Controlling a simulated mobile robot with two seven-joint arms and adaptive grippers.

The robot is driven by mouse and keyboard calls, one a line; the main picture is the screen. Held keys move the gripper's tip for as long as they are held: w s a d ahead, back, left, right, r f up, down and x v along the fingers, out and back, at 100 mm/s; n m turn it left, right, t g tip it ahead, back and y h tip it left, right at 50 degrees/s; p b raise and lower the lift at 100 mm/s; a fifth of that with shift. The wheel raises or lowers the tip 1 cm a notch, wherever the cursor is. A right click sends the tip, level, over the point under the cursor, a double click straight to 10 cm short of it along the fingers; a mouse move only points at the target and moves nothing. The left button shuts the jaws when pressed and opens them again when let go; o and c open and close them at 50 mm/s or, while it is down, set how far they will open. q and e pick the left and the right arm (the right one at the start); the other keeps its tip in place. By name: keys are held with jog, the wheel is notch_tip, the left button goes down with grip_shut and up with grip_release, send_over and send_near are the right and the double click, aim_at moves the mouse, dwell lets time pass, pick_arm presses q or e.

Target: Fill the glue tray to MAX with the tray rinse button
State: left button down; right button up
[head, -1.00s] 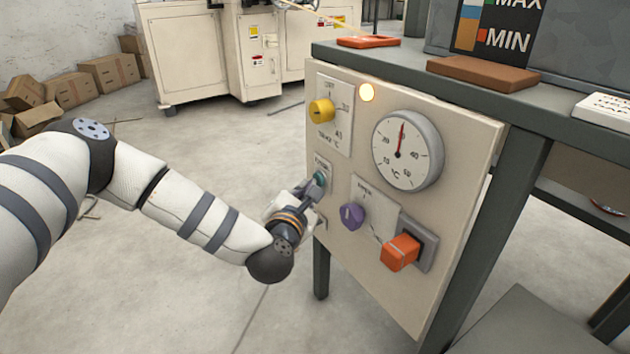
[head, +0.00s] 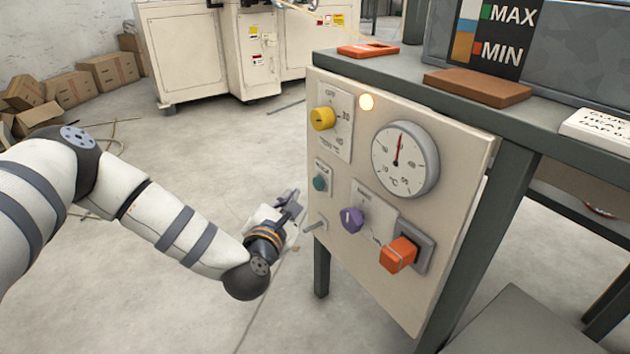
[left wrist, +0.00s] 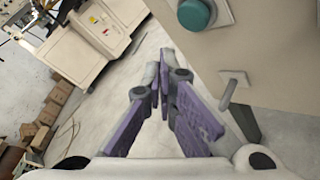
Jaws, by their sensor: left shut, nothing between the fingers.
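The teal button (head: 320,183), which I take for the tray rinse button, sits on the left part of the cream control panel (head: 365,285); its label is too small to read. It also shows at the top of the left wrist view (left wrist: 196,14). My left gripper (head: 296,196) is shut and empty, left of the panel and apart from the button. The grey tray (head: 590,50) stands on the bench with a level scale (head: 497,35) marked MAX and MIN. The colored bar on the scale is partly cut off. My right gripper is not in view.
The panel also carries a yellow knob (head: 322,119), a lit lamp (head: 366,102), a dial gauge (head: 404,159), a purple knob (head: 352,219), an orange switch (head: 398,255) and a small metal lever (head: 316,226). A brown block (head: 478,87) lies on the bench.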

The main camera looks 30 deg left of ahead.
pick_arm(q)
jog(key=shift+s+a+p, duration=0.15)
jog(key=shift+s+a, duration=0.05)
jog(key=shift+s, duration=0.3)
jog(key=shift+s+a+p, duration=0.15)
jog(key=shift+s+a, duration=0.05)
jog(key=shift+s, duration=0.3)
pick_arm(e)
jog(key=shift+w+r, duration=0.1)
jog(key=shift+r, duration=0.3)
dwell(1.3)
